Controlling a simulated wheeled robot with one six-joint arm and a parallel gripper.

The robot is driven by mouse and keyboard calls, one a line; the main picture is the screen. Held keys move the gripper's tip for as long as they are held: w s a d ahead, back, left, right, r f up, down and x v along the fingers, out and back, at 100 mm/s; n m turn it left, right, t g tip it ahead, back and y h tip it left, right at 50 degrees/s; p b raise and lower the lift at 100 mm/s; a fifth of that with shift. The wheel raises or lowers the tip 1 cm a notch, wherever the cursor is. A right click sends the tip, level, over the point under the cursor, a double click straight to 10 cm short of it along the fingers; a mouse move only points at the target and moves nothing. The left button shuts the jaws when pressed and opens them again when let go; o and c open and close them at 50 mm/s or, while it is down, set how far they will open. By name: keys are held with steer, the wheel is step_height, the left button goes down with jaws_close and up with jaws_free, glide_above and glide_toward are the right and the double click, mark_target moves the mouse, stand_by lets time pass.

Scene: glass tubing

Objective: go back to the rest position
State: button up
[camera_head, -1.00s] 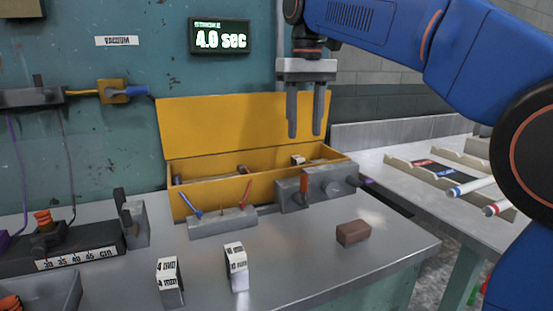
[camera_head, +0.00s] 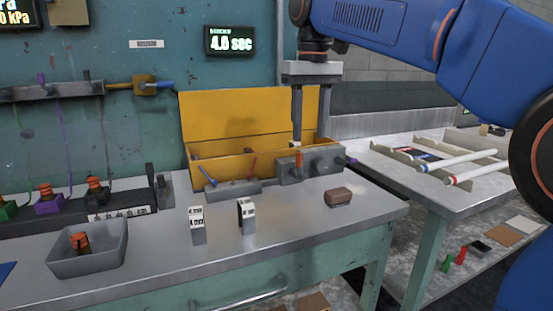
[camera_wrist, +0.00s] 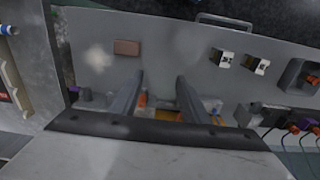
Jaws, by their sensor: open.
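My gripper (camera_head: 311,141) hangs from my blue arm above the back of the metal bench, in front of the open yellow box (camera_head: 255,115). Its two grey fingers point down and stand apart, with nothing between them. In the wrist view my gripper (camera_wrist: 158,78) also shows its fingers spread over the bench.
The bench (camera_head: 290,221) holds a brown block (camera_head: 338,197), two labelled white-and-grey pieces (camera_head: 197,222) and a grey bin (camera_head: 88,257) with an orange item inside. A side table (camera_head: 400,185) at right carries tubes on racks. The air around my gripper looks clear.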

steer(key=s+d+f+m+t, duration=0.2)
steer(key=s+d+f, duration=0.9)
steer(key=d+f, duration=0.15)
steer(key=s+d+f+m+t, duration=0.1)
steer(key=s+d+f, duration=0.3)
steer(key=s+f, duration=0.3)
steer(key=s+d+f+m+t, duration=0.1)
steer(key=s+d+f, duration=0.3)
steer(key=s+f, duration=0.4)
step_height(320, 180, down, 5)
steer(key=shift+d+r+t, duration=0.1)
steer(key=shift+d+t, duration=0.2)
steer(key=shift+d, duration=0.1)
